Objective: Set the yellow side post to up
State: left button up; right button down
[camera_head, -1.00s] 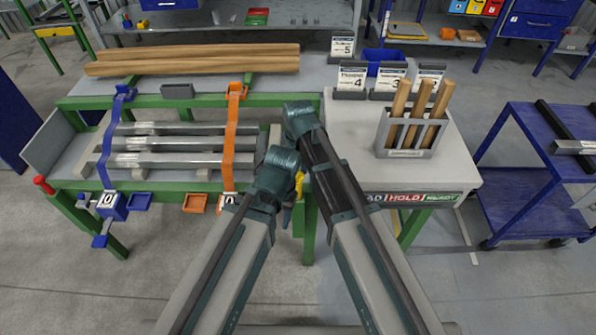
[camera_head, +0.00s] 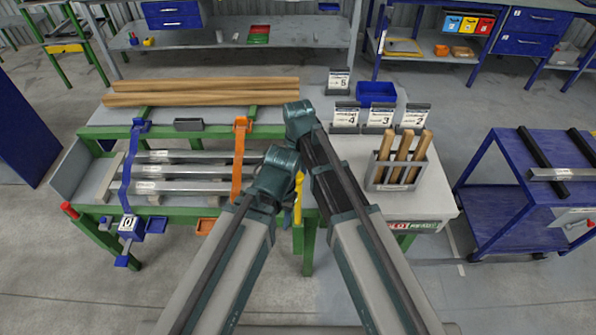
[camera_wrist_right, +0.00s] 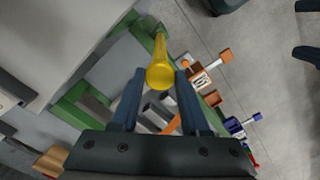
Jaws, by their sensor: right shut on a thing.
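The yellow side post (camera_head: 298,200) shows as a narrow upright strip between my two arms, at the near edge of the green-framed table. My arms cover part of it, and I cannot tell its full position there. In the right wrist view the yellow post (camera_wrist_right: 160,72) shows its rounded end between the two fingers. My right gripper (camera_wrist_right: 158,80) is shut on it. In the head view my arms mostly hide this gripper. My left gripper is not in view.
Metal bars lie on the table's left part under a blue strap (camera_head: 128,180) and an orange strap (camera_head: 239,160). Wooden beams (camera_head: 200,92) lie behind. A grey holder (camera_head: 398,175) with wooden sticks stands right. A blue cart (camera_head: 530,190) stands farther right.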

jog(key=shift+c, duration=1.9)
grip_release()
notch_tip(320, 180, up, 14)
jog(key=p, duration=1.3)
jog(key=shift+f+p, duration=0.15)
jog(key=shift+p, duration=0.25)
